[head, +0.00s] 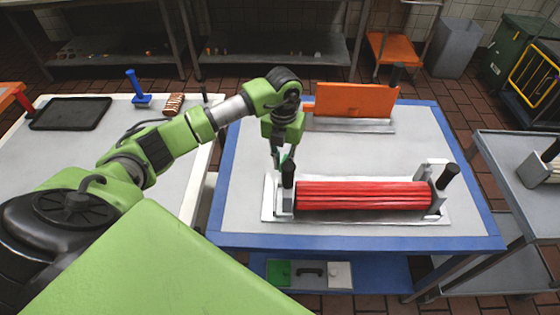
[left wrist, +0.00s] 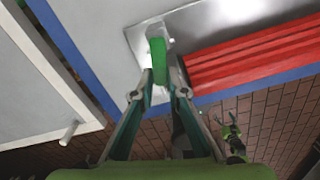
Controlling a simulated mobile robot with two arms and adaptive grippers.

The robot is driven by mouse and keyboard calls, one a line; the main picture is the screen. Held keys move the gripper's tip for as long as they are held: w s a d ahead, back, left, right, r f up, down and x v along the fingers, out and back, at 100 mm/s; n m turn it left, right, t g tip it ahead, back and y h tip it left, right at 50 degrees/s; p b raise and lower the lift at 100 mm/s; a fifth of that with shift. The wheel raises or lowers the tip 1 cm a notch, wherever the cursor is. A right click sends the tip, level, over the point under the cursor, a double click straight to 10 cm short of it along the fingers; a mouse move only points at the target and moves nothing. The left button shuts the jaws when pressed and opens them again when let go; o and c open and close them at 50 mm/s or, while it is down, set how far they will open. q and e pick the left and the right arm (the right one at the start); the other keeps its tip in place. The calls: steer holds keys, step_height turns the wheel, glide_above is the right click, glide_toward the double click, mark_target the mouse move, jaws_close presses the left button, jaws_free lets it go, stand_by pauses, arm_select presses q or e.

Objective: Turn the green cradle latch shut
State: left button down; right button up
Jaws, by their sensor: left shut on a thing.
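A ribbed red roller (head: 362,195) lies in a white cradle on a metal plate (head: 350,222) on the blue-edged table. The green cradle latch (left wrist: 158,48) stands at the cradle's left end in the left wrist view. My left gripper (head: 281,160) reaches down to that end from above. In the left wrist view its two fingertips (left wrist: 160,92) are closed on the green latch's near end. The fingers partly hide the latch, and its exact angle is hard to tell. What looks like my right gripper (left wrist: 230,128) is small, low and right in the left wrist view, apart from the cradle.
An orange board (head: 353,100) stands behind the cradle. A side table at left holds a black tray (head: 70,113). A grey cart (head: 512,180) stands at right. The table's right side is clear.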

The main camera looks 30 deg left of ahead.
arm_select(q)
steer(key=shift+w+d+n, duration=0.15)
steer(key=shift+d+n, duration=0.1)
steer(key=shift+n, duration=0.45)
steer(key=shift+w+d+n, duration=0.1)
steer(key=shift+d+n, duration=0.1)
steer(key=shift+n, duration=0.5)
steer(key=shift+r, duration=0.1)
steer(key=c, duration=2)
jaws_free()
step_height(320, 180, up, 12)
